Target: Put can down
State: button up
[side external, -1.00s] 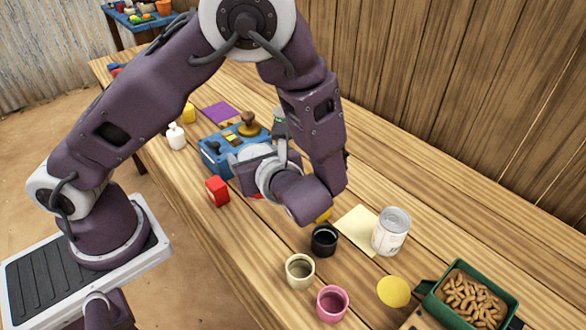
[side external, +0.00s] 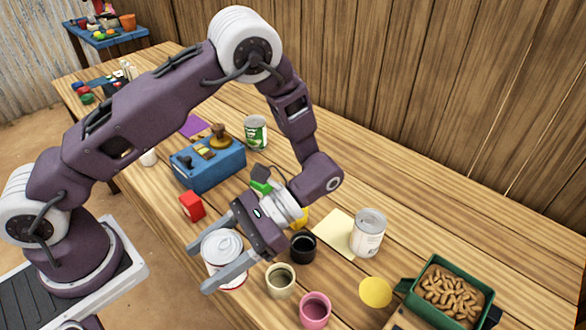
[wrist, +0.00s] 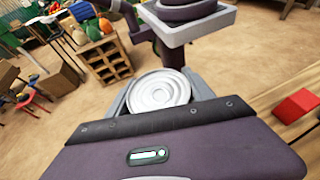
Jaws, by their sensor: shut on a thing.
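My gripper (side external: 213,267) is shut on a can (side external: 223,246) with a silver lid and a white and red label. The can is close to upright near the table's front edge. I cannot tell whether its base touches the table. In the wrist view only its round lid (wrist: 160,92) shows between the fingers. A white can (side external: 368,233) stands by a pale yellow sheet (side external: 335,230) at the right. A green can (side external: 256,132) stands behind the blue box.
A black cup (side external: 303,247), a cream cup (side external: 281,281) and a pink cup (side external: 315,311) stand right of the held can. A red block (side external: 192,206) and the blue box (side external: 215,170) lie behind it. A green tray (side external: 427,301) of brown pieces is at the right.

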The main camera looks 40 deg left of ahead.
jog(key=w+d+r+n+t+h, duration=0.1)
jog(key=w+d+n+t+h, duration=0.1)
jog(key=w+d+n+h, duration=0.85)
jog(key=w+a+r+n+t+h, duration=0.2)
jog(key=w+n+t+h, duration=0.25)
jog(key=w, duration=0.25)
jog(key=w+a+r+n+t+h, duration=0.1)
jog(key=w+n+t+h, duration=0.2)
jog(key=w+n+t, duration=0.35)
jog(key=w+a+r+n+t+y, duration=0.1)
jog(key=w+a+n+t+y, duration=0.4)
jog(key=w+a, duration=0.55)
jog(key=w+a+r+n+t+y, duration=0.1)
jog(key=w+a+n+t+y, duration=0.2)
jog(key=w+a+n+t, duration=0.8)
jog(key=s+f+m+g, duration=0.1)
jog(key=f, duration=0.3)
jog(key=s+a+f+m+g, duration=0.1)
jog(key=s+f, duration=0.1)
jog(key=f, duration=0.3)
jog(key=s+a+f+m+g, duration=0.1)
jog(key=f, duration=0.4)
jog(key=shift+s+a+f+m+g, duration=0.15)
jog(key=shift+a+f+m+g, duration=0.1)
jog(key=shift+g, duration=0.15)
jog(key=shift+f, duration=0.1)
